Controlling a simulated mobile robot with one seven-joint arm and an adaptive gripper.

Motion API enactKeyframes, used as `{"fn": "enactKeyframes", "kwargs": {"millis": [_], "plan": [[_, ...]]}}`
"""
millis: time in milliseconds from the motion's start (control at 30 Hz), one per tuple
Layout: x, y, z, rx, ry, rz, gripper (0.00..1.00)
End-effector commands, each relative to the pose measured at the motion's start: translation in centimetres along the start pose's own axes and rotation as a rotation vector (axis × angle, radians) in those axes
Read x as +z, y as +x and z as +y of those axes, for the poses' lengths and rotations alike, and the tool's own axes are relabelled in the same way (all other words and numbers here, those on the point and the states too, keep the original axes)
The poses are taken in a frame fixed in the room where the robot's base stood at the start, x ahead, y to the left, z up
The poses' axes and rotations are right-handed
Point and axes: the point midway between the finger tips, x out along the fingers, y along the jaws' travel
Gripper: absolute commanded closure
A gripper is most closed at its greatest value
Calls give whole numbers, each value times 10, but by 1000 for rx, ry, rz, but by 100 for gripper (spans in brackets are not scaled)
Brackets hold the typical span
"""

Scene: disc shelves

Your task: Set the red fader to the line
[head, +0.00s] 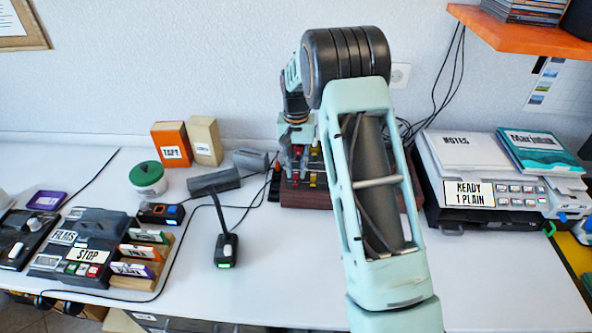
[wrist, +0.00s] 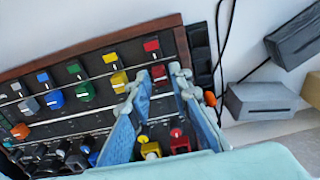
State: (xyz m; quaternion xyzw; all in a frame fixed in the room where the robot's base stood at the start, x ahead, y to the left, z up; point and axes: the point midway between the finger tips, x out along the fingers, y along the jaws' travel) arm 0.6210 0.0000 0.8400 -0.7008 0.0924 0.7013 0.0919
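The mixer (wrist: 70,120) is a dark panel with a wooden edge, colored knobs and a row of faders. In the head view it (head: 292,196) stands at the back of the table, partly hidden by my arm.
Grey blocks (wrist: 258,101) lie beside the mixer's right end in the wrist view, with black cables near.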

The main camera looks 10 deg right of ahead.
Motion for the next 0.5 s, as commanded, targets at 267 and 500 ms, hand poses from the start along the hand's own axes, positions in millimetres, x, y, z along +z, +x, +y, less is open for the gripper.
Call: {"fn": "enactKeyframes", "kwargs": {"millis": [267, 500], "plan": [[0, 6, 0, 0, 0, 1, 81], [0, 5, 0, 0, 0, 1, 98]]}}
